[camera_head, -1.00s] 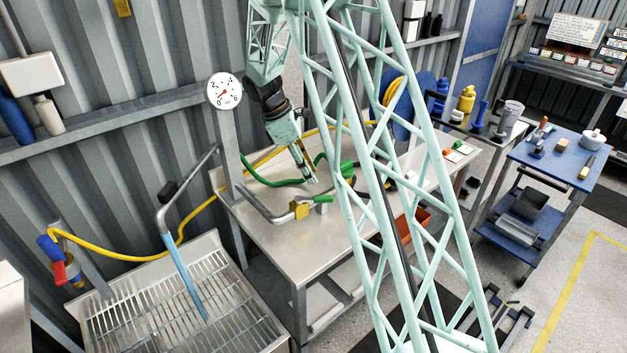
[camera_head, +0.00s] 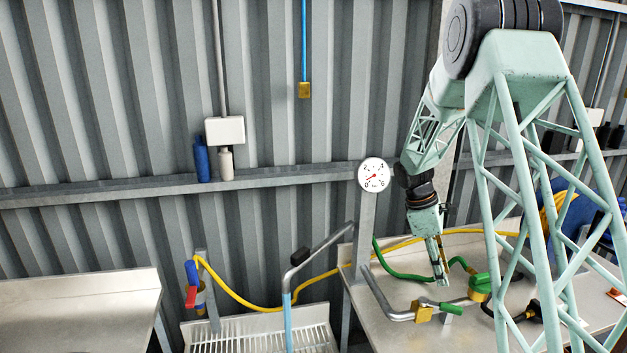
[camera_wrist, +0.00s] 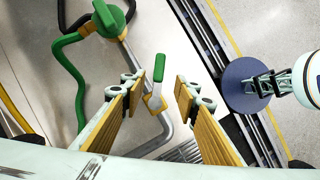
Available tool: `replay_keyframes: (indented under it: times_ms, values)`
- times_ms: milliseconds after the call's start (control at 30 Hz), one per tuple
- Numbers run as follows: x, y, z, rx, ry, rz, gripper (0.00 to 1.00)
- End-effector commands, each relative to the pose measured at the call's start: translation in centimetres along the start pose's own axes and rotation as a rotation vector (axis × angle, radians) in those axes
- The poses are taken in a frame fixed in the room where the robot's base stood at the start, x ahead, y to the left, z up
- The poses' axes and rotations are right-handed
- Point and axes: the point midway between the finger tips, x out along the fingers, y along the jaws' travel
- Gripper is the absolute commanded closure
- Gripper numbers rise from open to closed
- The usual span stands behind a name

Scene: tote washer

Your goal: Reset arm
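My gripper (camera_head: 442,272) hangs above the steel worktable (camera_head: 385,335), fingers pointing down. In the wrist view my gripper (camera_wrist: 155,112) has its two wood-coloured finger pads wide apart with nothing between them touching. A lever with a green handle (camera_wrist: 159,68) on a grey pipe with a yellow block shows beyond the gap, below the fingers. In the head view the green-handled lever (camera_head: 450,308) and yellow block (camera_head: 422,310) lie at the front of the table, below and beside the fingertips.
A green valve (camera_head: 480,285) with a green hose (camera_head: 405,277) sits behind the lever. A yellow hose (camera_head: 235,300) runs along the wall. A gauge (camera_head: 374,175) stands on a post close left of my arm. A grated sink (camera_head: 255,335) is at the lower left.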

Motion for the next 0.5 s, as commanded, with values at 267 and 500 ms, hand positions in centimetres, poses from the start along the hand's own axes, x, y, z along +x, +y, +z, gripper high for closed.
replay_keyframes:
  times_ms: [267, 500]
  values:
    - [-2.8, -1.8, 0.5, 0.057, 0.024, 0.015, 0.72]
    - [-6.2, -4.4, 1.3, 0.135, 0.056, 0.031, 0.72]
